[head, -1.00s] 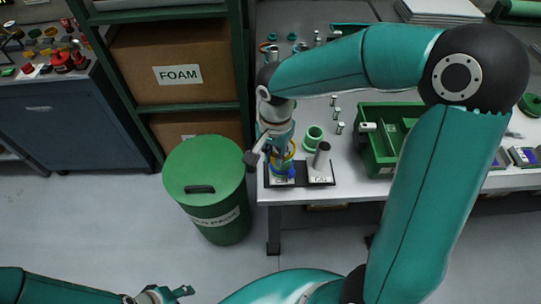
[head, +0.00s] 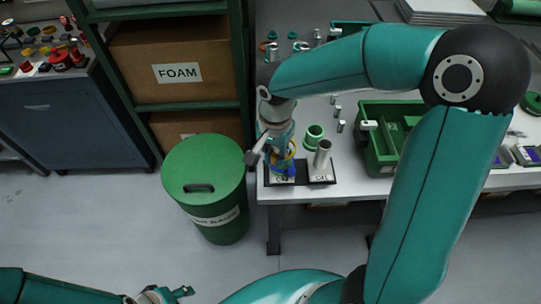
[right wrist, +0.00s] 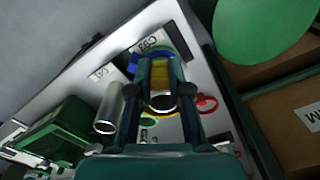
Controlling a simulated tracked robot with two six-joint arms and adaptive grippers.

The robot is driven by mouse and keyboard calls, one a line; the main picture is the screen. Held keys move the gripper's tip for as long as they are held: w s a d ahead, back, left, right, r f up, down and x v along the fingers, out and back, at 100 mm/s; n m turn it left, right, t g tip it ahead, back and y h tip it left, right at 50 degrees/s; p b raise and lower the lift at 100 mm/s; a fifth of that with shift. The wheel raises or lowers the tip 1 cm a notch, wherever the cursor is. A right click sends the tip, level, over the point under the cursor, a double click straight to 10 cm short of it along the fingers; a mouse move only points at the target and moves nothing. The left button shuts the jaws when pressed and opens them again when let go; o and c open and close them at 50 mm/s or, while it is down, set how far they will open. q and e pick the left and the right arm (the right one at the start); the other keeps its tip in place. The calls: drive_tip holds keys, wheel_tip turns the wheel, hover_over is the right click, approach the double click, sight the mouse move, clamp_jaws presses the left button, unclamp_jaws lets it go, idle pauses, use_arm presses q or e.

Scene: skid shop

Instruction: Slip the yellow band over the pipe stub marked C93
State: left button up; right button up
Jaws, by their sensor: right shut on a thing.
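My right gripper (head: 284,158) is shut on the yellow band (head: 293,148) at the upper part of the left pipe stub. In the right wrist view the yellow band (right wrist: 160,76) shows between the fingers (right wrist: 162,88). The open end of the C93 stub (right wrist: 162,101) shows within it, but how far the band is over the stub is hard to tell. The label C93 (right wrist: 148,46) is on the base. A blue band (head: 289,171) is low around this stub. My left gripper (head: 172,295) is empty at the bottom edge; its jaw opening is unclear.
The bare stub C41 (head: 322,157) stands close on the right on the same dark base. A green collar (head: 314,136) stands behind it, and a green bin (head: 376,160) lies further right. A lidded green drum (head: 203,180) stands left of the bench. A red ring (right wrist: 207,103) lies nearby.

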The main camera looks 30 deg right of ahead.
drive_tip(key=shift+f, duration=0.2)
drive_tip(key=shift+f+b, duration=0.3)
drive_tip(key=shift+b, duration=0.3)
drive_tip(key=shift+b, duration=0.3)
idle(1.1)
drive_tip(key=shift+f+b, duration=0.8)
drive_tip(key=shift+b, duration=0.3)
idle(1.6)
drive_tip(key=shift+f, duration=0.15)
idle(0.4)
drive_tip(key=shift+f+b, duration=0.35)
drive_tip(key=shift+b, duration=0.2)
drive_tip(key=shift+f+b, duration=0.75)
drive_tip(key=shift+b, duration=0.1)
idle(0.4)
drive_tip(key=o, duration=0.9)
